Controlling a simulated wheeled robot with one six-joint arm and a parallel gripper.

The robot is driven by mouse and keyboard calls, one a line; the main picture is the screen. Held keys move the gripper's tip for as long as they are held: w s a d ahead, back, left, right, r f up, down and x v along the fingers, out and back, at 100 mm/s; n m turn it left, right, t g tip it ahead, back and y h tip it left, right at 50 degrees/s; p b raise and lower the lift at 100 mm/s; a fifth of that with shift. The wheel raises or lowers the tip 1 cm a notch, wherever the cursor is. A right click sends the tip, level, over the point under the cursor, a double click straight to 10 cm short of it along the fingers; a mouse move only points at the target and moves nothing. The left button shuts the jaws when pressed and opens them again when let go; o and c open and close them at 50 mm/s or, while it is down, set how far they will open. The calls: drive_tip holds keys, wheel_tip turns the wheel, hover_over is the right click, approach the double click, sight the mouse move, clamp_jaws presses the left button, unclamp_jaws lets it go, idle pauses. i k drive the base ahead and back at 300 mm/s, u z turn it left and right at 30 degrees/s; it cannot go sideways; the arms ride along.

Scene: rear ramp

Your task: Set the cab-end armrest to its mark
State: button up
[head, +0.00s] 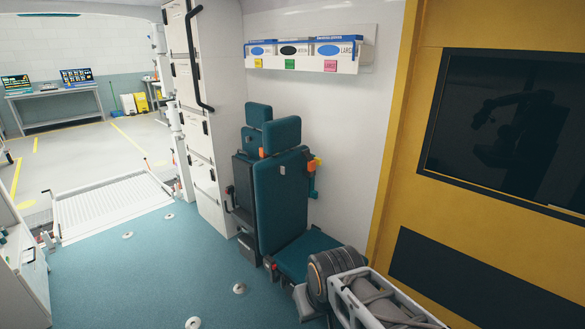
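Two teal seats stand by the white wall: the nearer seat (281,190) and one partly hidden behind it (258,116). On the bulkhead side of the nearer backrest a narrow teal part with an orange end (312,185) points upward; it looks like a raised armrest, partly hidden by the backrest. An orange and yellow piece (316,161) sits just above it. I cannot make out a mark for certain. My arm fills the bottom right, over the front of the nearer seat cushion (303,252). My gripper is not visible.
A yellow bulkhead (415,75) with a dark window (500,130) stands close on the right. A glove-box shelf (300,62) hangs above the seats. Tall white cabinets (200,130) stand behind them. Open teal floor (150,255) lies left, with several white floor fittings, up to the ramp (110,205).

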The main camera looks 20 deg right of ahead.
sight(312, 193)
drive_tip(key=z, duration=0.55)
drive_tip(key=i, duration=0.45)
drive_tip(key=z, duration=0.65)
drive_tip(key=i, duration=1.45)
drive_tip(key=u, duration=1)
drive_tip(key=i, duration=0.25)
drive_tip(key=u, duration=0.35)
